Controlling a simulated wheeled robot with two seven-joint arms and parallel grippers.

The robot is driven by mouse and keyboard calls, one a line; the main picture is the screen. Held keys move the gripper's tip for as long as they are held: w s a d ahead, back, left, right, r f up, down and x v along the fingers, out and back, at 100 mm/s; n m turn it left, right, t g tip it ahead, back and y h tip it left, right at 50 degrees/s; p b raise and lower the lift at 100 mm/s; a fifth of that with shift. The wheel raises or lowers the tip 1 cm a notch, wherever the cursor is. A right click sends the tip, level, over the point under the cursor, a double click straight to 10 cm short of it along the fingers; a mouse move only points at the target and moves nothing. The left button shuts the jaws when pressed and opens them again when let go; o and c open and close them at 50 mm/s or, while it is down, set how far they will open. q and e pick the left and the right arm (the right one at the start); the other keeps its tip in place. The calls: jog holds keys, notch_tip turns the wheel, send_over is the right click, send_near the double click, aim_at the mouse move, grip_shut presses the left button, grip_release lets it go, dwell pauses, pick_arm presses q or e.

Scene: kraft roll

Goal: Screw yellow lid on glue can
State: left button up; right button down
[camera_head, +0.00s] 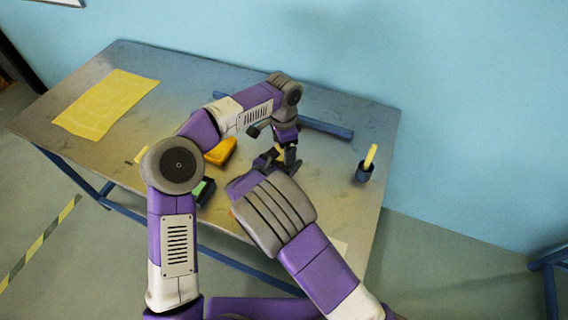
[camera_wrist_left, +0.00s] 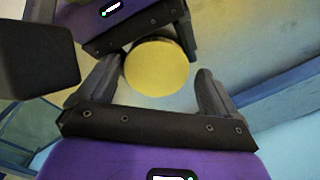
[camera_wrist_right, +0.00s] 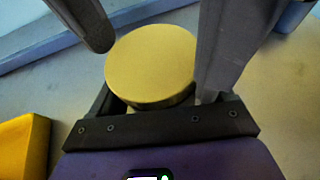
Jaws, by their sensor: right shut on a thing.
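In the head view my left gripper (camera_head: 281,162) points down over the table. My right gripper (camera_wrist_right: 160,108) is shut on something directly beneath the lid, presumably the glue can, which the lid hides. My right forearm covers much of this in the head view.
An orange-yellow block (camera_head: 220,152) and a dark, green-topped object (camera_head: 204,190) lie left of the grippers. A yellow sheet (camera_head: 105,103) lies at the table's far left. A blue bar (camera_head: 325,128) lies behind.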

pick_arm(q)
jog(key=shift+s+d, duration=0.15)
jog(key=shift+r, duration=2.25)
jog(key=shift+c, duration=0.4)
jog(key=n, duration=0.1)
jog(key=r+n, duration=0.1)
jog(key=n, duration=0.2)
jog(key=shift+r, duration=0.3)
jog(key=n, duration=0.2)
jog(key=r+n, duration=0.1)
jog(key=n, duration=0.2)
jog(key=shift+r+n, duration=0.3)
jog(key=shift+r, duration=0.1)
jog(key=shift+f, duration=4.05)
